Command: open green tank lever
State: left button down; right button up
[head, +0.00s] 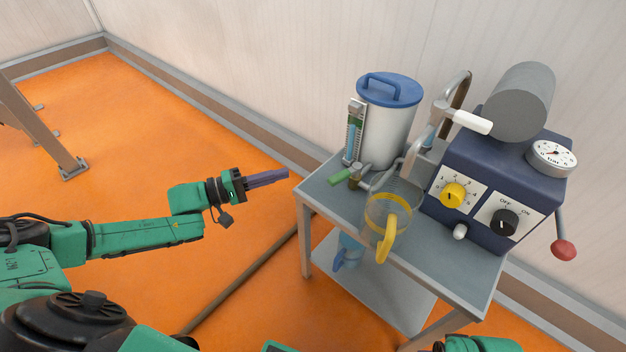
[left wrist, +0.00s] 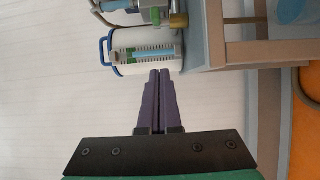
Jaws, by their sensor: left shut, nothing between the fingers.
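The white tank (head: 394,140) with a blue lid stands at the left back of the grey table. In the left wrist view the green lever (left wrist: 178,20) shows at the top, above the tank (left wrist: 122,68), which looks turned sideways. My left gripper (head: 287,173) is shut and empty, left of the table and apart from the lever. Its purple fingers (left wrist: 160,72) lie together in the left wrist view. My right gripper does not show.
A clear jug (head: 388,238) with a yellow handle stands at the table's front edge (head: 420,262). A blue machine (head: 490,180) with dials and a red-knobbed lever (head: 564,249) stands to the right. A blue jug (head: 347,252) is on the lower shelf.

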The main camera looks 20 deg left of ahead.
aim_at(345, 177)
pick_arm(q)
jog(key=b+x, duration=0.2)
jog(key=x, duration=0.7)
jog(key=shift+d+f, duration=0.1)
jog(key=shift+s+d+p, duration=0.3)
jog(key=shift+s+d, duration=0.95)
jog(key=shift+d, duration=0.15)
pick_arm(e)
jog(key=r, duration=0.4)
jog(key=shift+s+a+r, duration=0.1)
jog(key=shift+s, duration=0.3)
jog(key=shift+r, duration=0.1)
